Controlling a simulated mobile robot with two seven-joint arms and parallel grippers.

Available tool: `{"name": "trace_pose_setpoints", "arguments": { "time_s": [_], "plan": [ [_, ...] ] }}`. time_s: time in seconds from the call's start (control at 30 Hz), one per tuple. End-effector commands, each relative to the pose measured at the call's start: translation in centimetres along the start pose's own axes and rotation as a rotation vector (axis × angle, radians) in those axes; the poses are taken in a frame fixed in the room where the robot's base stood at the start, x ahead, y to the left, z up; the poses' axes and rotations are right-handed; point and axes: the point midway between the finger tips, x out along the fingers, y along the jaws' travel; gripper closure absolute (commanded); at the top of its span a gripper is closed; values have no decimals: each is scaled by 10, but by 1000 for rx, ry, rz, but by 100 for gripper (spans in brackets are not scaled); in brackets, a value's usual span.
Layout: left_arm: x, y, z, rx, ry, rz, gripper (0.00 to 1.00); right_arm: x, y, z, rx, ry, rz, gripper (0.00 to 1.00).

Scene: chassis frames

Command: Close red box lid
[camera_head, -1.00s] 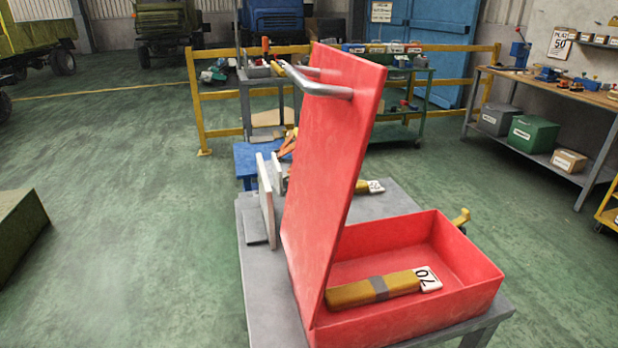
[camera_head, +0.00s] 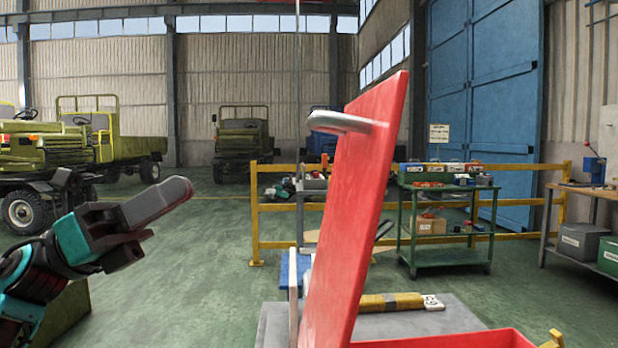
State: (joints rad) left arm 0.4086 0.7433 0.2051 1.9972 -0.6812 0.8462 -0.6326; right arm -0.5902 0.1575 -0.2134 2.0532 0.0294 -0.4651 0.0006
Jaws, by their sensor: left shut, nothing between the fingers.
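The red box lid (camera_head: 358,200) stands open, nearly upright and tilted a little to the right at its top. A grey metal handle (camera_head: 338,122) sits near its upper end and sticks out to the left. Only the top rim of the red box (camera_head: 470,340) shows at the bottom edge; the rest is out of frame. My left gripper (camera_head: 180,191) is to the left of the lid, clearly apart from it, lower than the handle. Its fingers are shut and empty, pointing right. My right gripper is not in view.
A grey table (camera_head: 420,318) bears the box and a yellow wrapped bundle (camera_head: 390,302) with a number tag. A yellow railing (camera_head: 275,207) and a green cart (camera_head: 450,255) stand behind. The floor between my left gripper and the lid is clear.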

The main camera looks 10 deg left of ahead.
Motion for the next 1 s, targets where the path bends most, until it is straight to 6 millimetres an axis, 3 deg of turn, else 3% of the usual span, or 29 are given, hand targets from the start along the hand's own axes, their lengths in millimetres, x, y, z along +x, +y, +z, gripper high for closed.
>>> {"name": "trace_pose_setpoints", "arguments": {
  "time_s": [0.1, 0.33, 0.8, 1.0],
  "plan": [
    [0, -16, 4, 161, 83, -32, 100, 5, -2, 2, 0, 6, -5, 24],
    [16, -22, 8, 210, 113, -45, 100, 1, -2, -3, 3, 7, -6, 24],
    [110, -26, -2, 204, 108, -46, 100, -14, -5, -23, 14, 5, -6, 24],
    [134, -25, -6, 203, 108, -43, 100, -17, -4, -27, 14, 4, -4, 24]
  ]
}}
